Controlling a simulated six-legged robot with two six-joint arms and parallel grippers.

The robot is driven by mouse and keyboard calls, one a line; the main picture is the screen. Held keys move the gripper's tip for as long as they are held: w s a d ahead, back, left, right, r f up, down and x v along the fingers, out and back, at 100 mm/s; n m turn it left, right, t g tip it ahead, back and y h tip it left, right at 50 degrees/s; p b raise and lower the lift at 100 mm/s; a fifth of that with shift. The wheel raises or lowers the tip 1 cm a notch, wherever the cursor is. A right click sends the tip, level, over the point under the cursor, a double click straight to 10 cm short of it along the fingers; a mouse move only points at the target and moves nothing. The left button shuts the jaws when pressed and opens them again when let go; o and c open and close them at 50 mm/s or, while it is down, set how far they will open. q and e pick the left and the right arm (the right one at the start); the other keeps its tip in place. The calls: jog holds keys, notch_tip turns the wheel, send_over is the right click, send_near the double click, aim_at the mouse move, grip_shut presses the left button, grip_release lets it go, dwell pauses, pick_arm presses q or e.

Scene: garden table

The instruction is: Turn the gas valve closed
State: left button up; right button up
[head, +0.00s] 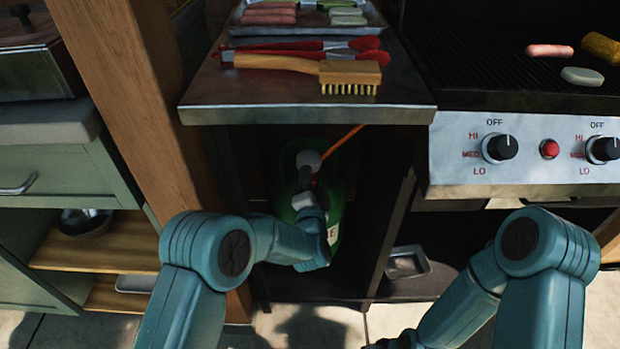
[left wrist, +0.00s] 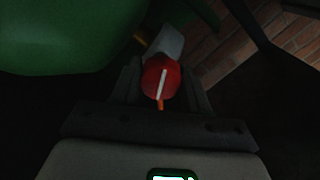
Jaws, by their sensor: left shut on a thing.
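The gas valve is a red knob with a pale line across it, seen in the left wrist view (left wrist: 158,76). The line runs almost straight up and down there. A small bit of red shows in the head view (head: 314,182). The valve belongs to a green gas bottle (head: 335,207) in the dark cabinet under the side shelf. My left gripper (head: 306,184) reaches into the cabinet. In the left wrist view its two fingers (left wrist: 162,92) are shut on the red knob, one on each side. My right arm shows at the lower right, but its gripper is out of view.
A round pale grey part (head: 308,158) and an orange hose (head: 344,140) are near the valve. The steel shelf (head: 215,97) is above, with a brush (head: 350,73) and tongs. A wooden post (head: 140,90) stands left, the grill panel (head: 520,180) right.

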pick_arm(q)
jog(key=shift+m+p, duration=0.45)
jog(key=shift+m, duration=1.55)
jog(key=shift+f, duration=0.1)
jog(key=o, duration=1)
jog(key=shift+s, duration=0.15)
jog(key=shift+s+d, duration=0.1)
jog(key=shift+s, duration=0.25)
jog(key=s+p, duration=0.4)
jog(key=s, duration=1.1)
jog(key=shift+s, duration=0.2)
